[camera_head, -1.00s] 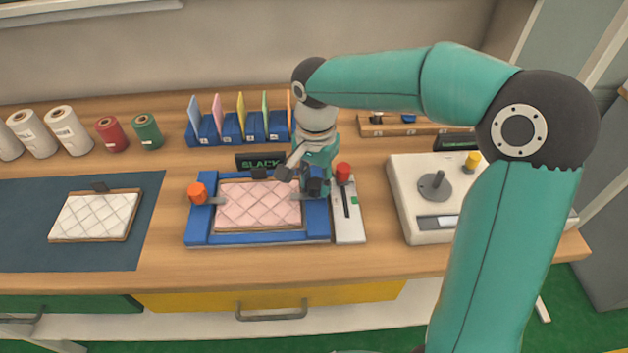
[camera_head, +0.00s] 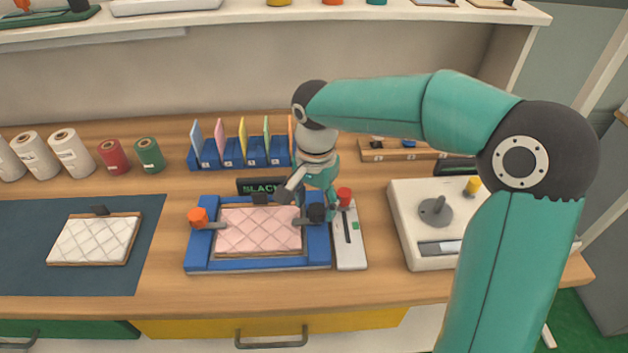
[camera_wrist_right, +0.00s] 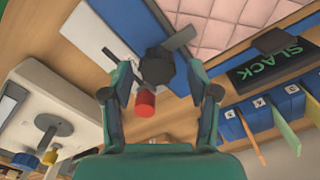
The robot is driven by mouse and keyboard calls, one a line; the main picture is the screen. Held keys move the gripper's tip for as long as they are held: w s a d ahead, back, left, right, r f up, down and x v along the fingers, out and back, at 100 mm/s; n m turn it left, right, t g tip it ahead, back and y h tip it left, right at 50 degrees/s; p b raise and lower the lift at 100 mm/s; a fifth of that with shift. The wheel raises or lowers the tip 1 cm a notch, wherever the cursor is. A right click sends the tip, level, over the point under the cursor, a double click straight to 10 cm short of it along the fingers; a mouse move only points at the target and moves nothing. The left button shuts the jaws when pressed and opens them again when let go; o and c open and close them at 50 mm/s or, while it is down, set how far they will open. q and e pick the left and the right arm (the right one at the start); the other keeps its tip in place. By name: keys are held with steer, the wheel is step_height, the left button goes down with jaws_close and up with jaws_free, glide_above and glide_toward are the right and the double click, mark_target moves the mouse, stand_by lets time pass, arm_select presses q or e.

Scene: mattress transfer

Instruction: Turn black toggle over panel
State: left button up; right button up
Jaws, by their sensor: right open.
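The pink quilted panel (camera_head: 258,232) lies in a blue frame (camera_head: 200,254). The black toggle (camera_head: 316,213) sits on the frame's right side, its grey tab pointing left over the panel's edge. In the right wrist view, the black toggle (camera_wrist_right: 158,68) lies between the finger ends, with a gap on both sides. My right gripper (camera_head: 308,202) is open at the toggle; it also shows in the right wrist view (camera_wrist_right: 160,82). An orange toggle (camera_head: 197,216) sits on the frame's left side, its tab over the panel. My left gripper is out of view.
A white slider plate with a red knob (camera_head: 344,196) stands close right of the frame. A black SLACK sign (camera_head: 261,186) and a blue file rack (camera_head: 236,155) stand behind. A white joystick box (camera_head: 407,225) is at right, a white quilted panel (camera_head: 95,240) at left.

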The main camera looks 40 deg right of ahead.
mark_target(315, 209)
step_height(315, 209, up, 11)
stand_by(0.4)
stand_by(0.4)
